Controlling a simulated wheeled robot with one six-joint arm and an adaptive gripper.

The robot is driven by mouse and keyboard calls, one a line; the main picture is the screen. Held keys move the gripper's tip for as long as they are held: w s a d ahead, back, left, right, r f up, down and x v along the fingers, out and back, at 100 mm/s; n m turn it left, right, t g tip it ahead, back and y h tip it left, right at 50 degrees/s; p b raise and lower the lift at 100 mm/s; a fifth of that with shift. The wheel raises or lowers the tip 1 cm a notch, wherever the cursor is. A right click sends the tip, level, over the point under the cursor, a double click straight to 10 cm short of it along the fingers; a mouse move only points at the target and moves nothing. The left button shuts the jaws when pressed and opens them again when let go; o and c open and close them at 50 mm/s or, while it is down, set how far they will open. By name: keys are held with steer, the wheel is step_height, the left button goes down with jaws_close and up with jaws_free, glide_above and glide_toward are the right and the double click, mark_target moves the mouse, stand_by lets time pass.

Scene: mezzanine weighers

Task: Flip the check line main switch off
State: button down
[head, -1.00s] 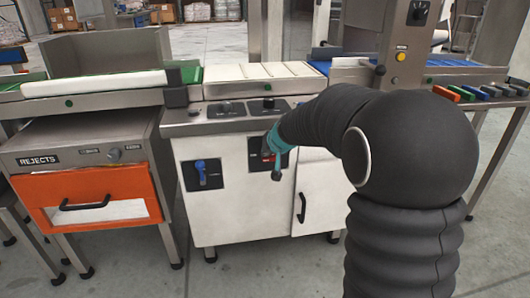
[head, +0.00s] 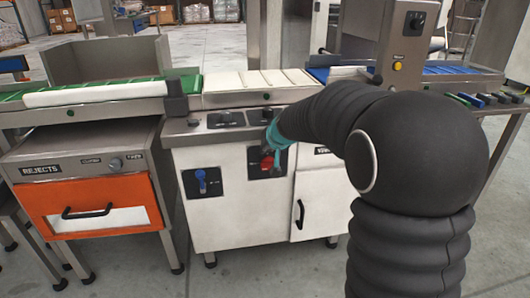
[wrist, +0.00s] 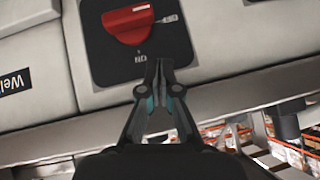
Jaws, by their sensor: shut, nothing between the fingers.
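A red rotary switch (wrist: 128,24) sits on a black plate (wrist: 100,60) on the white cabinet front. A blue rotary switch (head: 202,181) is on another black plate to the left. Which switch is named check line main cannot be read.
The white cabinet (head: 230,222) has a door with a black handle (head: 300,214) right of the switch. An orange rejects drawer (head: 130,213) stands left. Conveyors (head: 255,80) run above. Bare floor (head: 225,270) lies in front.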

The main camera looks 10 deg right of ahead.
steer(key=a+v, duration=0.1)
steer(key=v, duration=0.8)
steer(key=shift+s+a, duration=0.2)
steer(key=shift+s, duration=0.05)
steer(key=s+f+g+p, duration=0.1)
steer(key=s+f+g, duration=0.4)
steer(key=s, duration=0.8)
steer(key=s+d+r+t+h+p, duration=0.1)
steer(key=s+d, duration=0.1)
steer(key=s, duration=0.8)
steer(key=s+d+r+h+p, duration=0.1)
steer(key=s+d, duration=0.1)
steer(key=s, duration=0.8)
steer(key=shift+s+r+n+t, duration=0.15)
steer(key=shift+s+n+t, duration=0.15)
steer(key=shift+t, duration=0.1)
